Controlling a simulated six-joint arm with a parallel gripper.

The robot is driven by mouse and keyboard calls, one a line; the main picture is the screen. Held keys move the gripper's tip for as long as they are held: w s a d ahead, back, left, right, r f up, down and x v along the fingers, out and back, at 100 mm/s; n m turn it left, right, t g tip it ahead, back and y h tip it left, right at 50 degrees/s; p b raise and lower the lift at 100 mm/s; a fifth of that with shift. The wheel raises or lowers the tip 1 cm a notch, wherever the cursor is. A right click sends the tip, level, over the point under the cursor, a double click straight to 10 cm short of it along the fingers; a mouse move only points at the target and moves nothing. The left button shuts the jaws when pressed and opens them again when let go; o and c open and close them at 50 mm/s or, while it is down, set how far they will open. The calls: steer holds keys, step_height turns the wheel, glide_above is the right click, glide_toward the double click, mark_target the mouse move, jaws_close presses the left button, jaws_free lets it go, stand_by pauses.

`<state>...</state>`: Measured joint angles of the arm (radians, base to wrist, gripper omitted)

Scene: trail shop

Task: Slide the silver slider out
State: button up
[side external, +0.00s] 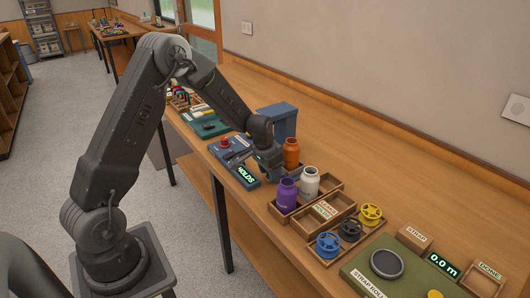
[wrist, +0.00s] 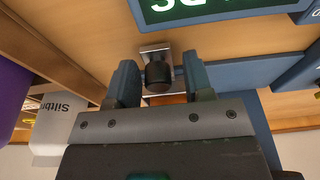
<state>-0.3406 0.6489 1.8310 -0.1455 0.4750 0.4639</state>
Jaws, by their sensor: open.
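In the wrist view, a small silver plate (wrist: 154,49) with a dark round knob (wrist: 158,75) lies between my fingers; it looks like the silver slider. My gripper (wrist: 159,82) is open, with one finger on each side of the knob and gaps showing. I cannot tell whether either finger touches it. In the side view, my gripper (side external: 268,160) is low over the bench, beside the blue device (side external: 228,153) with a lit green display (side external: 246,173). The slider is hidden there behind my gripper.
An orange bottle (side external: 291,150), a purple bottle (side external: 286,195) and a white bottle (side external: 309,183) stand close by my gripper. A blue-grey stand (side external: 284,119) is behind it. Wooden trays with spools (side external: 327,245) lie nearer the camera. The bench (side external: 370,160) along the wall is clear.

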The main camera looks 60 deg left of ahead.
steer(key=shift+w+v, duration=0.25)
steer(key=shift+v, duration=0.85)
steer(key=shift+w+v, duration=0.2)
steer(key=shift+v, duration=0.95)
steer(key=shift+w+v, duration=0.25)
steer(key=shift+v, duration=0.85)
steer(key=shift+r, duration=0.15)
steer(key=shift+s+d+r, duration=0.1)
steer(key=shift+d+r, duration=0.05)
steer(key=shift+r, duration=0.1)
steer(key=s+d+r+t, duration=0.2)
steer(key=s+d+r, duration=0.8)
steer(key=s+r, duration=0.3)
steer(key=s+d+r, duration=0.1)
steer(key=s+d, duration=0.1)
steer(key=s, duration=0.4)
steer(key=s+d+r+t, duration=0.1)
steer(key=s+d+r, duration=0.1)
steer(key=s, duration=0.5)
steer(key=shift+d, duration=0.4)
